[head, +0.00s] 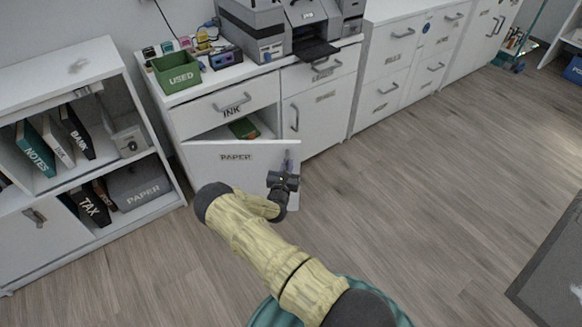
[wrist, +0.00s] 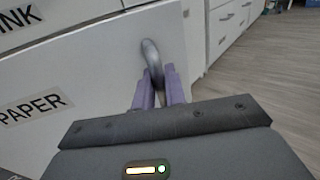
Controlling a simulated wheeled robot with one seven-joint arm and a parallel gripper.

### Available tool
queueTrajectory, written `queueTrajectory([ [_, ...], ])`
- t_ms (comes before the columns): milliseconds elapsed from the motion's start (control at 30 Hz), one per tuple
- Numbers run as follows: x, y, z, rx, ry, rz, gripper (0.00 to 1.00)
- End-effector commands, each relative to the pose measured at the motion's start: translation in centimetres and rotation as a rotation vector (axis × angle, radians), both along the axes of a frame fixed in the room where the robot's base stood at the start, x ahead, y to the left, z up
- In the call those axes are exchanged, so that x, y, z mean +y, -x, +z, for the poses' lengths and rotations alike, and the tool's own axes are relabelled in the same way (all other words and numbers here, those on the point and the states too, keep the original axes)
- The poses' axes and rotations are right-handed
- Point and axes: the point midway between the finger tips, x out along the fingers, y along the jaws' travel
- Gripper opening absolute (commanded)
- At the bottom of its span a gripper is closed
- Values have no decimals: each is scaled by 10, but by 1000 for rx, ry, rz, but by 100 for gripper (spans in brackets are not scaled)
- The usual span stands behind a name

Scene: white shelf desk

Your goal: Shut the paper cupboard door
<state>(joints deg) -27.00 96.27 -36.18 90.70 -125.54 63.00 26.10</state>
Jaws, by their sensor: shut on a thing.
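The paper cupboard door (head: 222,172) is white, carries a "PAPER" label and stands swung open toward me. In the wrist view the door (wrist: 95,110) fills the left and middle. My gripper (head: 287,163) is at the door's right edge in the head view, where the handle is mostly hidden. In the wrist view my gripper (wrist: 161,88) has its purple fingers shut around the grey handle (wrist: 150,52). Behind the door, the dark cupboard opening shows a green item (head: 243,129) inside.
The "INK" drawer (head: 222,108) above is closed. A green "USED" box (head: 180,72) and a printer (head: 308,22) stand on the desk top. An open shelf (head: 165,185) with binders stands to the left. The wooden floor (head: 420,190) at right is clear.

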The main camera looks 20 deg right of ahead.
Motion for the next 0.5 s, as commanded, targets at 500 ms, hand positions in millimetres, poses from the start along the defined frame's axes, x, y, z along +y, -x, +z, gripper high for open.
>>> queueTrajectory([
  [500, -1, 1, -1, 2, 0, -3, 29],
])
